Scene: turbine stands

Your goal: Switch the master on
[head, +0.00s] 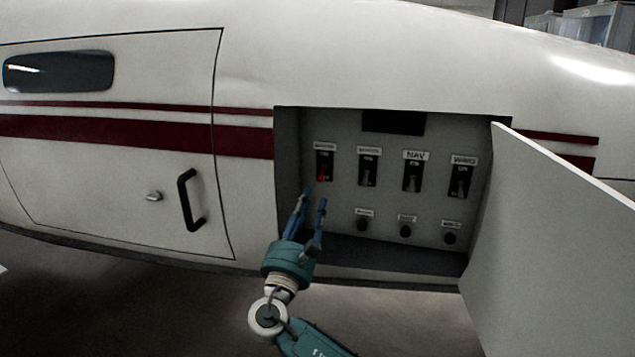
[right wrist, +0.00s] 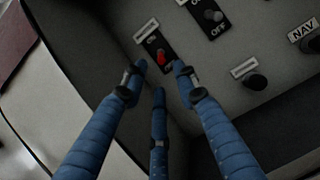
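The master switch (head: 323,163) is the leftmost in the upper row of the recessed panel, a black plate with a red lever. Its label is too blurred to read fully. The red lever (right wrist: 161,57) shows between my fingertips in the right wrist view, toward the end of the plate away from the ON marking. My right gripper (head: 310,200) is at the recess's left side, just below the switch, with its blue fingers spread and nothing between them. In the right wrist view the open gripper (right wrist: 160,70) frames the switch; contact cannot be told. My left gripper is out of view.
Several other switches, including NAV (head: 412,172), stand to the right, with knobs (head: 405,230) below. The recess's left wall (head: 287,150) is close to my gripper. An open door panel (head: 560,230) juts out on the right. A black handle (head: 187,200) is on the fuselage left.

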